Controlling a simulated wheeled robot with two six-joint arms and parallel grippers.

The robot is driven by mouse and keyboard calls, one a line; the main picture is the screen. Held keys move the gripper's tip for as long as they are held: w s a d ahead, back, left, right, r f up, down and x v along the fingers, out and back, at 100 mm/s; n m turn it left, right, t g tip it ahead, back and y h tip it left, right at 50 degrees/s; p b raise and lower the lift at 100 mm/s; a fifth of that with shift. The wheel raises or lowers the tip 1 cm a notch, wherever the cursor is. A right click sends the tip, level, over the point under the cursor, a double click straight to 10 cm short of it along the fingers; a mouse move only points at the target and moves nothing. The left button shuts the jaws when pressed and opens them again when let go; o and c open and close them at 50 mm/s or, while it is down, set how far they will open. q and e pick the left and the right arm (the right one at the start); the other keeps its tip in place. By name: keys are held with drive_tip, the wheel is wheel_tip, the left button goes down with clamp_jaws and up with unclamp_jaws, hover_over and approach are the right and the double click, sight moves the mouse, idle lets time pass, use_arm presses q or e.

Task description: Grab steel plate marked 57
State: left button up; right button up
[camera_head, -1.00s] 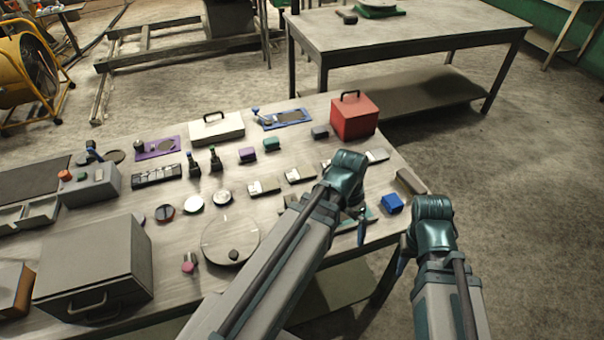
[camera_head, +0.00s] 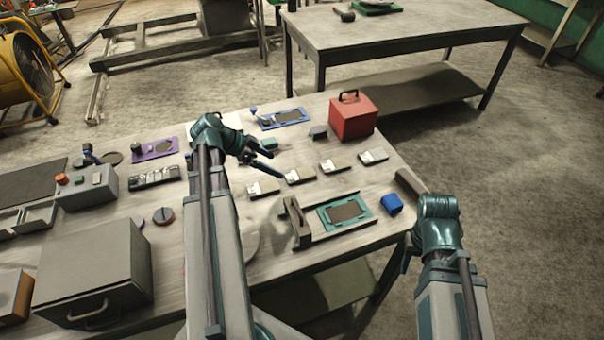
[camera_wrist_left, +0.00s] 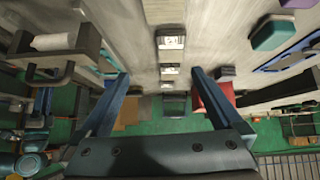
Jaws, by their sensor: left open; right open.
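Several small steel plates with pale labels lie in a slanting row on the bench: one (camera_head: 263,187) at the left, then a second (camera_head: 299,175), a third (camera_head: 333,166) and a fourth (camera_head: 373,157). Their numbers are too small to read, so I cannot tell which is marked 57.
A teal-framed panel (camera_head: 346,211) and a grey upright bracket (camera_head: 297,221) stand in front of the row. A blue block (camera_head: 392,204) is at the right edge. A red box (camera_head: 352,117) stands behind. A grey cabinet (camera_head: 93,268) fills the front left.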

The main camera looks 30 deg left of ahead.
use_arm(q)
drive_tip(key=a, duration=0.3)
drive_tip(key=b, duration=0.6)
approach(299, 174)
wheel_tip(299, 174, down, 2)
drive_tip(key=shift+w+d+f+t, duration=0.1)
drive_tip(key=shift+w+d+t, duration=0.1)
drive_tip(key=shift+t, duration=0.2)
drive_tip(key=shift+w+d+f, duration=0.15)
drive_tip(key=shift+w+d, duration=0.1)
drive_tip(key=shift+w, duration=0.05)
drive_tip(key=b+x, duration=0.3)
drive_tip(key=x, duration=0.2)
drive_tip(key=shift+d+b, duration=0.15)
drive_tip(key=shift+b, duration=0.2)
clamp_jaws()
